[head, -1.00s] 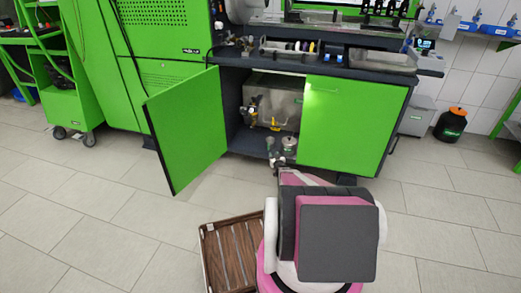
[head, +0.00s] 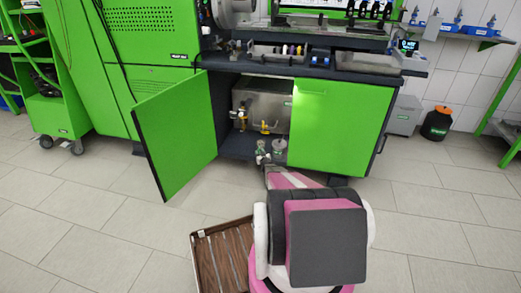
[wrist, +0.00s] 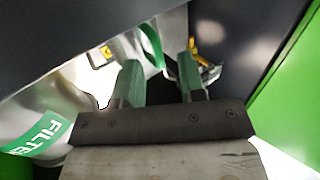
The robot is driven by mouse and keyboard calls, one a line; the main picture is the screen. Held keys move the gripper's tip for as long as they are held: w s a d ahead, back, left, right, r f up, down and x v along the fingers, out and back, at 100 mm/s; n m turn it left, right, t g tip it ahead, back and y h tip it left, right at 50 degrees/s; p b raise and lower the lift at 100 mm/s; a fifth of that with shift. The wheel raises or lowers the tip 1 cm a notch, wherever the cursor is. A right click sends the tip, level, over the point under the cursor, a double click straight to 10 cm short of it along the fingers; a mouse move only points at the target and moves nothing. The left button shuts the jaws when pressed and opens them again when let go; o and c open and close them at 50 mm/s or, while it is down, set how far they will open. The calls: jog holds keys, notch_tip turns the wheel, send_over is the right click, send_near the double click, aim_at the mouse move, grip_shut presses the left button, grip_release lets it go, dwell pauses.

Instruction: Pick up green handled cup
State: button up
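My gripper (head: 262,153) is low at the mouth of the open bench cabinet in the head view. In the wrist view its two green fingers (wrist: 160,85) stand apart, with no object clearly held between them. A curved green strip (wrist: 152,46), possibly the green cup handle, shows just beyond and between the fingertips, against a pale shiny surface. I cannot tell whether the fingers touch it. The cup's body is not clearly seen. A small metallic canister (head: 280,149) stands just right of my gripper on the cabinet floor.
The left green door (head: 177,138) is swung open; the right door (head: 335,128) is closed. A steel tank (head: 268,97) with yellow fittings (head: 265,127) fills the cabinet's back. A green FILTER label (wrist: 38,137) lies left of the fingers. A green panel (wrist: 290,110) is close on the right.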

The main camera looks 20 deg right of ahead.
jog(key=shift+w, duration=0.9)
grip_shut()
jog(key=shift+r, duration=0.1)
